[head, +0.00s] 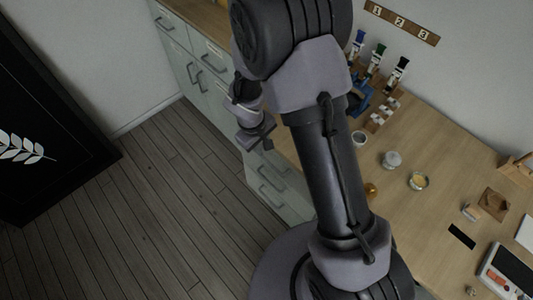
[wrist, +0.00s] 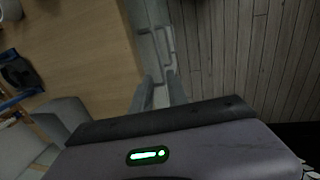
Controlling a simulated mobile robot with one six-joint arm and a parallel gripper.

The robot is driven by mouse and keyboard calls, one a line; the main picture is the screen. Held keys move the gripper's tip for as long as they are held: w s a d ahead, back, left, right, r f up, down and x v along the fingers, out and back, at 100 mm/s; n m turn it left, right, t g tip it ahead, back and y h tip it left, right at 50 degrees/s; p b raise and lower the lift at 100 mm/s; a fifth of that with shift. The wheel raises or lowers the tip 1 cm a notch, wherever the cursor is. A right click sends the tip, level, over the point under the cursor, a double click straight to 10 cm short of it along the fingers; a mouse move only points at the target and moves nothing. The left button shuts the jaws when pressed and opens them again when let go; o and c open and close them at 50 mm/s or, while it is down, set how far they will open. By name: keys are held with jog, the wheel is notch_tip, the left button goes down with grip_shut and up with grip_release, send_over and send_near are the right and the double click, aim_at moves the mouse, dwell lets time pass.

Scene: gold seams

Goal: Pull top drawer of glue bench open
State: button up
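The glue bench (head: 430,160) has a wooden top and pale grey-green drawer fronts. Its lower fronts (head: 262,182) show dark bar handles below my gripper. The top drawer's front is mostly hidden behind my gripper and arm in the head view, and I cannot make out a gap there. My gripper (head: 258,138) is at the bench's front edge, close to the top drawer. In the wrist view my gripper (wrist: 158,88) has its two fingers apart, with pale drawer front between and beyond them. A handle shows just past the fingertips; I cannot tell whether they touch it.
Grey cabinets (head: 205,65) with bar handles continue toward the back left. The plank floor (head: 150,190) in front is clear. A black panel with a white leaf (head: 40,130) stands at the left. Jars, bottles and a tray stand on the bench top.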

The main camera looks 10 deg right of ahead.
aim_at(269, 162)
jog(key=b+x, duration=0.4)
jog(key=x, duration=0.8)
jog(key=shift+f+b, duration=0.15)
jog(key=shift+b, duration=0.2)
jog(key=shift+c, duration=0.4)
grip_shut()
